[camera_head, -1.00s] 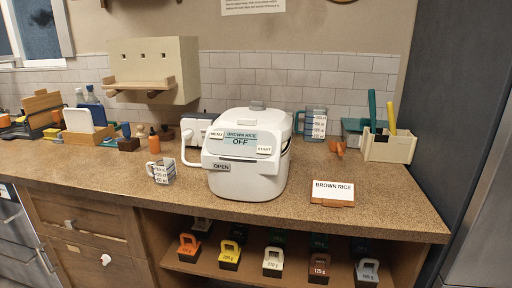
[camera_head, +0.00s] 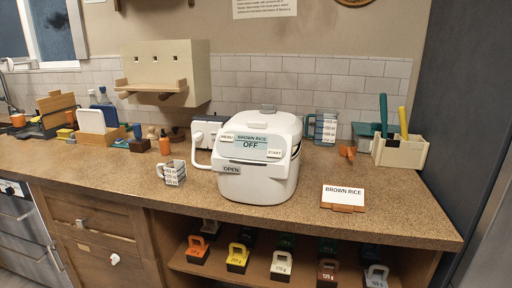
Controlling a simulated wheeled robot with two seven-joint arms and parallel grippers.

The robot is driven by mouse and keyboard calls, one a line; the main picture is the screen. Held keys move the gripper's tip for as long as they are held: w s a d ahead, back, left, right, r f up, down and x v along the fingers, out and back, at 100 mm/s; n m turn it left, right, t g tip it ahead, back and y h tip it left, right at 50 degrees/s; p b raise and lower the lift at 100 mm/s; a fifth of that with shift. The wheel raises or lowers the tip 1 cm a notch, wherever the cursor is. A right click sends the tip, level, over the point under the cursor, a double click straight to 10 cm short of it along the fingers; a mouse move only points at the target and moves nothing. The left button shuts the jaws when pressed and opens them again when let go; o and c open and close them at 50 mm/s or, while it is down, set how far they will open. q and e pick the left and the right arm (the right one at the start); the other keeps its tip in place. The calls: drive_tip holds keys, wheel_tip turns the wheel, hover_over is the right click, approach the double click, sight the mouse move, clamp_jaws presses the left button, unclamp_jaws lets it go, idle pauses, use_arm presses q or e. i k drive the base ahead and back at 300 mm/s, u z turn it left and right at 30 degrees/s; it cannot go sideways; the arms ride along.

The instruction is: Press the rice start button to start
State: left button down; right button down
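A white rice cooker (camera_head: 258,158) stands upright on the speckled brown counter, its lid shut. Its display (camera_head: 251,145) reads "BROWN RICE" and "OFF". The START button (camera_head: 275,153) is a pale label to the right of the display. A MENU button (camera_head: 227,137) is to the left of the display, and an OPEN button (camera_head: 231,170) is below on the front. A card (camera_head: 343,196) reading "BROWN RICE" stands on the counter to the right of the cooker. Neither of my grippers shows in the head view.
A small measuring cup (camera_head: 173,173) stands left of the cooker, and a larger measuring jug (camera_head: 326,128) behind it to the right. A utensil box (camera_head: 399,151) is at the right. The counter in front is clear. Handled weights sit on the shelf (camera_head: 262,265) below.

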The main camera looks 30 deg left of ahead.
sight(271, 153)
drive_tip(key=z, duration=1.6)
drive_tip(key=k, duration=0.7)
drive_tip(key=u, duration=0.95)
drive_tip(key=i, duration=0.5)
drive_tip(key=u, duration=0.05)
